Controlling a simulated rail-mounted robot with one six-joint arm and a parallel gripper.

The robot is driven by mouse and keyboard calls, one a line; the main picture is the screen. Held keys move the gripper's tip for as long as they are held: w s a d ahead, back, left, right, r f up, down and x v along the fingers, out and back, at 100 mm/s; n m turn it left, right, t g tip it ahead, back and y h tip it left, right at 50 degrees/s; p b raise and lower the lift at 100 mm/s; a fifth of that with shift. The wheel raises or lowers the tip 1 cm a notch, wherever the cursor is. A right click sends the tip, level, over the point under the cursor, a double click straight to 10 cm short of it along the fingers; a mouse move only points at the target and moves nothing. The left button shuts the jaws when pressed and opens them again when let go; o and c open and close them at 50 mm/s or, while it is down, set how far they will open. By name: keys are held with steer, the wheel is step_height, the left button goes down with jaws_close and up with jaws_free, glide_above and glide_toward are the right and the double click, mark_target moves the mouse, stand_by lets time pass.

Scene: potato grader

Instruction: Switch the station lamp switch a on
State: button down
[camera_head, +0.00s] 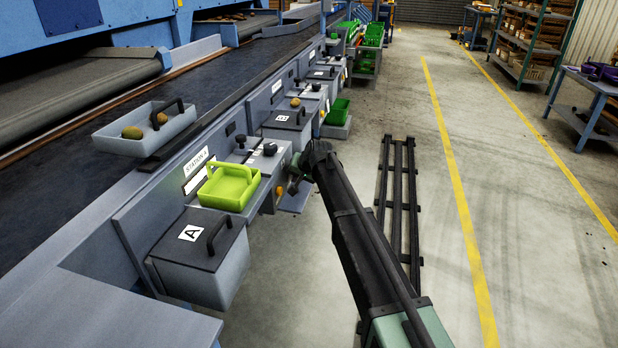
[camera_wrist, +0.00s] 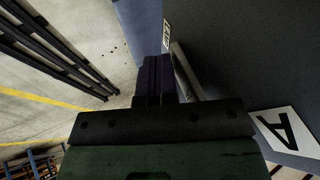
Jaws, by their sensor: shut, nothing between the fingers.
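The Station A sign (camera_head: 198,161) stands on the grey sorting station (camera_head: 130,215) left of my gripper. I cannot make out its lamp switch for certain. An orange round part (camera_head: 279,191) shows on the station's front, close to my gripper (camera_head: 293,178). In the wrist view my gripper (camera_wrist: 158,66) has its dark fingers together and nothing between them. The fingertips point toward a small white label (camera_wrist: 166,36) on a blue-grey panel edge. Whether they touch the panel cannot be told. My wrist hides part of the front.
A bright green basket (camera_head: 229,187) and a lidded bin marked A (camera_head: 197,250) sit beside my gripper. A grey tray with potatoes (camera_head: 140,135) lies further left. Floor on the right is clear around a black rail (camera_head: 397,200).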

steer(key=shift+d+r, duration=0.1)
steer(key=shift+r, duration=0.05)
steer(key=shift+r+p, duration=0.75)
steer(key=shift+p, duration=0.1)
steer(key=shift+f, duration=0.1)
steer(key=s+d+r+p, duration=0.5)
steer(key=d+r, duration=0.1)
steer(key=d, duration=0.4)
steer(key=shift+p, duration=0.4)
